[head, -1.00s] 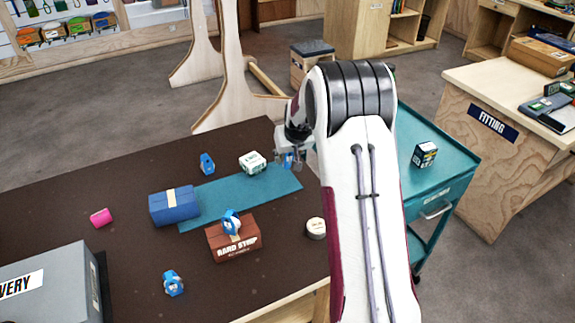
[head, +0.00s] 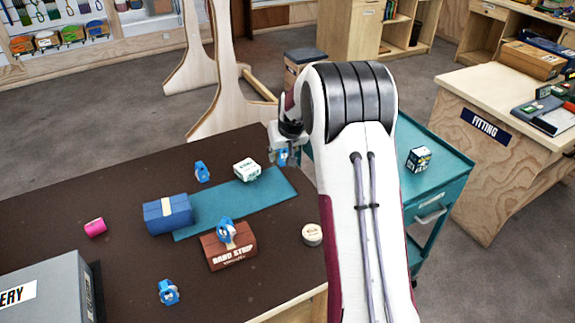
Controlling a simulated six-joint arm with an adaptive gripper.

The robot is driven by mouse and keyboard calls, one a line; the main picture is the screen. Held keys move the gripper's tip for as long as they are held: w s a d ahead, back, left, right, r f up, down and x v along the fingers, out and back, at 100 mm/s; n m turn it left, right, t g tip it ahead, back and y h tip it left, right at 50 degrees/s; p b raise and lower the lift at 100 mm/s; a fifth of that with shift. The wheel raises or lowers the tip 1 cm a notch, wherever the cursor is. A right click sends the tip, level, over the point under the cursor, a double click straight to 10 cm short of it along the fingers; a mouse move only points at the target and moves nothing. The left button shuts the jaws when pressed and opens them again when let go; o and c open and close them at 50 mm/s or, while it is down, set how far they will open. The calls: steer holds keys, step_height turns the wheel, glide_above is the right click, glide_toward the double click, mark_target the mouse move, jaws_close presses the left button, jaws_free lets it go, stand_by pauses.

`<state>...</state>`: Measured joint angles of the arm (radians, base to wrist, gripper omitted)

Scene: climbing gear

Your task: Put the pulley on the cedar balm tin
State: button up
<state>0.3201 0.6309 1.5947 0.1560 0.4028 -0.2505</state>
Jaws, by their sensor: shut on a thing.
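My gripper (head: 284,152) is beyond the far right part of the dark table, partly hidden by my arm. It is shut on a blue pulley (head: 282,158), which shows only as a small blue patch below the fingers and seems to hang above the surface. A small round tin (head: 312,234), pale on top, stands near the table's right edge, nearer than the gripper and apart from it. It looks like the cedar balm tin, but its label is too small to read. Nothing is on it.
Similar blue pulleys lie on the table (head: 202,173), on the brown box (head: 228,254) and near the front (head: 168,293). A pink roll (head: 95,227) lies left.

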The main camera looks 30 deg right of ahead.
steer(key=shift+s+d+r, duration=0.15)
steer(key=shift+d+r, duration=0.05)
steer(key=shift+d, duration=0.35)
steer(key=s+d+r+m, duration=0.2)
steer(key=s+d+r, duration=0.15)
steer(key=d, duration=0.25)
steer(key=s+n, duration=0.3)
steer(key=s, duration=1)
steer(key=s+a+n+g+y, duration=0.1)
steer(key=s+a+n+y, duration=0.3)
steer(key=a+n, duration=0.4)
steer(key=shift+s+a+f+n+y, duration=0.3)
steer(key=shift+s+a+f+y, duration=0.1)
steer(key=shift+s+a, duration=0.25)
steer(key=shift+d+f, duration=0.1)
steer(key=shift+f, duration=3)
